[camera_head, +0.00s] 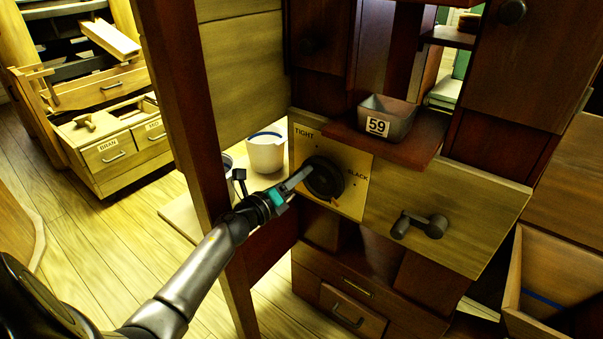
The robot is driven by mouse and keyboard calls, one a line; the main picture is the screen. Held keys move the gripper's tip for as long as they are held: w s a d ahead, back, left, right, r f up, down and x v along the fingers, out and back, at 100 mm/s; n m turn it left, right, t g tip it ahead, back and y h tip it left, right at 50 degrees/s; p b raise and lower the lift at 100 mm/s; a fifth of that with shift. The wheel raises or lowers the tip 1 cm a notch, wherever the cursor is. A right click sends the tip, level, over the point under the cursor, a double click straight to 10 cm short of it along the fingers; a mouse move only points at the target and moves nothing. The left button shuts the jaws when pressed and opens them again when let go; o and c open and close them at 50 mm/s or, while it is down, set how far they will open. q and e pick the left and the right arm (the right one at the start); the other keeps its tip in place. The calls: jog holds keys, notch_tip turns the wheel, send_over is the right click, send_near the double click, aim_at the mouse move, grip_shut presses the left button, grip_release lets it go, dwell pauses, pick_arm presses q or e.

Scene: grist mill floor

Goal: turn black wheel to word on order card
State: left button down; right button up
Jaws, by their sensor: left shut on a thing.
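The black wheel (327,183) sits on a pale yellow plate (357,163) on the wooden machine front. The plate reads TIGHT at its upper left and SLACK at its right, with small dots. A small orange mark shows at the wheel's lower right edge. My left gripper (304,176) reaches in from the left and is shut on the wheel's left side; the fingertips are partly lost against the black. I cannot make out an order card. My right gripper is not in view.
A metal tin (387,119) labelled 59 stands on a dark shelf above the plate. A dark crank handle (419,226) sticks out to the right. A white tub (266,152) stands behind my gripper. A dark red post (198,120) rises left of the machine, close to my arm.

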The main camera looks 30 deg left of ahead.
pick_arm(q)
jog(key=n, duration=0.2)
jog(key=f+n, duration=0.1)
jog(key=shift+a+f+n, duration=0.15)
jog(key=shift+a+n, duration=0.15)
jog(key=shift+n, duration=0.1)
jog(key=shift+f+n, duration=0.25)
jog(key=shift+n, duration=0.45)
jog(key=shift+a+f+n+p, duration=0.1)
jog(key=shift+f+n+p, duration=0.3)
jog(key=shift+n, duration=0.7)
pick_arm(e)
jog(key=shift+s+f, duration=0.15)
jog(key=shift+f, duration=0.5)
pick_arm(q)
jog(key=shift+f, duration=0.1)
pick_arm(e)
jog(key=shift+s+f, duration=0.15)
pick_arm(q)
jog(key=c, duration=0.6)
grip_release()
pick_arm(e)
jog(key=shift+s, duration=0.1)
